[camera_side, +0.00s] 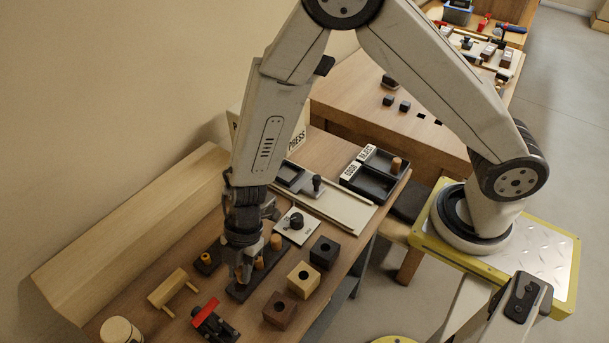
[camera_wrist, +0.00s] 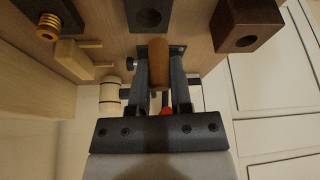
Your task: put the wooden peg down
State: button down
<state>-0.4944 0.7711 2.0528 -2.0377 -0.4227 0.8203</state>
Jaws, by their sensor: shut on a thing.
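The wooden peg (camera_wrist: 158,62) is orange-brown and sits between the fingers of my gripper (camera_wrist: 157,80) in the wrist view. My gripper is shut on it. In the side view my gripper (camera_side: 243,274) points down over the near end of a dark rack (camera_side: 268,268), and its fingers mostly hide the held peg. I cannot tell whether the peg's lower end touches the rack. Other wooden pegs (camera_side: 276,242) stand in the rack beside my gripper.
Black (camera_side: 324,253), light wood (camera_side: 304,279) and dark brown (camera_side: 280,310) blocks with holes stand to the right. A red-topped tool (camera_side: 206,311) and a wooden piece with two prongs (camera_side: 174,288) lie close by. A black two-bay tray (camera_side: 372,184) is farther back.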

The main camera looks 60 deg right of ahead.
aim_at(239, 279)
jog(key=shift+w+a+f, duration=0.1)
jog(key=shift+w+f, duration=0.05)
jog(key=shift+f, duration=0.1)
jog(key=shift+w+a+f, duration=0.1)
jog(key=shift+w+f, duration=0.15)
jog(key=shift+f, duration=1.6)
jog(key=shift+f, duration=0.1)
jog(key=c, duration=0.5)
grip_release()
jog(key=shift+c, duration=0.2)
jog(key=s+v, duration=0.1)
jog(key=v, duration=1.1)
jog(key=shift+w, duration=0.45)
